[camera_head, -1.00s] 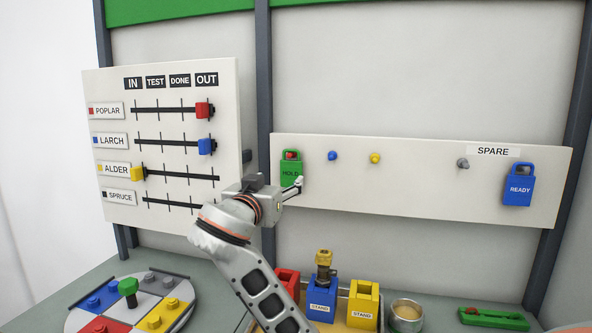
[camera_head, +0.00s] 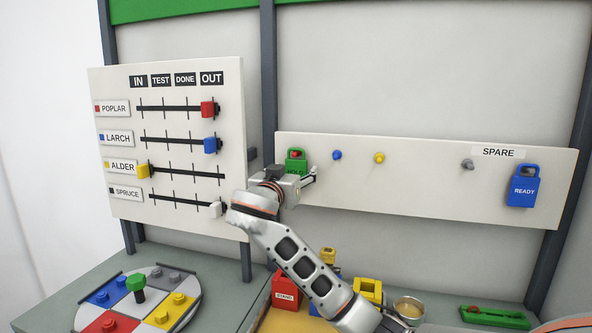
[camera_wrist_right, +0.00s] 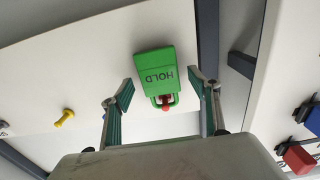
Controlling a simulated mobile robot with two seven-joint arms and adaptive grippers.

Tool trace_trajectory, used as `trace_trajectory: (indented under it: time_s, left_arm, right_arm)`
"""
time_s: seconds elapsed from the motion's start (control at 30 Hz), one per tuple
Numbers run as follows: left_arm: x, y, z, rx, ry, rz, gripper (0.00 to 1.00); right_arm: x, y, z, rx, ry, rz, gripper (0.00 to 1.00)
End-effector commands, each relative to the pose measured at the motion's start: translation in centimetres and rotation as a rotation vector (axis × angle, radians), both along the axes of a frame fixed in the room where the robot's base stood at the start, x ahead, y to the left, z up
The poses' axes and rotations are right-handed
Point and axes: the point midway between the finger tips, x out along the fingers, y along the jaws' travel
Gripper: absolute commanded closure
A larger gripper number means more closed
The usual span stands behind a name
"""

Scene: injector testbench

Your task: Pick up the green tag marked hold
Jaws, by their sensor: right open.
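The green tag marked HOLD (camera_head: 296,160) hangs on a red peg at the left end of the white peg board. The right wrist view shows the tag (camera_wrist_right: 154,72) upside down, its loop around the red peg. My right gripper (camera_wrist_right: 162,92) is open, with one finger on each side of the tag's loop end and gaps on both sides. In the head view my right gripper (camera_head: 312,176) is just in front of the tag and covers its lower part. I cannot tell the remaining depth to the tag. My left gripper is not in view.
The white peg board (camera_head: 430,182) also has blue, yellow and grey pegs and a blue READY tag (camera_head: 523,187) at right. A slider board (camera_head: 170,200) stands at left. Below are a colored round plate (camera_head: 160,318), stands and a small cup (camera_head: 408,308).

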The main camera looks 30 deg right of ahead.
Motion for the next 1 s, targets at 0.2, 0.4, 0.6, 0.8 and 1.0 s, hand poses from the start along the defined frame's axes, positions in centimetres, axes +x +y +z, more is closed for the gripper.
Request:
trace_trajectory:
  time_s: [0.2,0.4,0.6,0.8,1.0]
  left_arm:
    - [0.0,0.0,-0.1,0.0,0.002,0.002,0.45]
    - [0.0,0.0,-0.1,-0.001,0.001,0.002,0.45]
    - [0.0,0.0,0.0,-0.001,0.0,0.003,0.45]
    - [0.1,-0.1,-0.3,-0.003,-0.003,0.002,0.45]
    - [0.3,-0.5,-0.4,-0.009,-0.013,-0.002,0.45]
  right_arm:
    - [0.0,0.0,0.0,0.0,0.0,0.0,0.6]
    - [0.0,0.0,0.0,0.0,0.0,0.0,0.75]
    - [0.0,0.0,0.0,0.0,0.0,-0.001,0.75]
    - [0.0,0.1,0.4,0.003,-0.002,0.0,0.75]
    - [-1.6,2.2,0.4,0.003,-0.002,0.005,0.75]
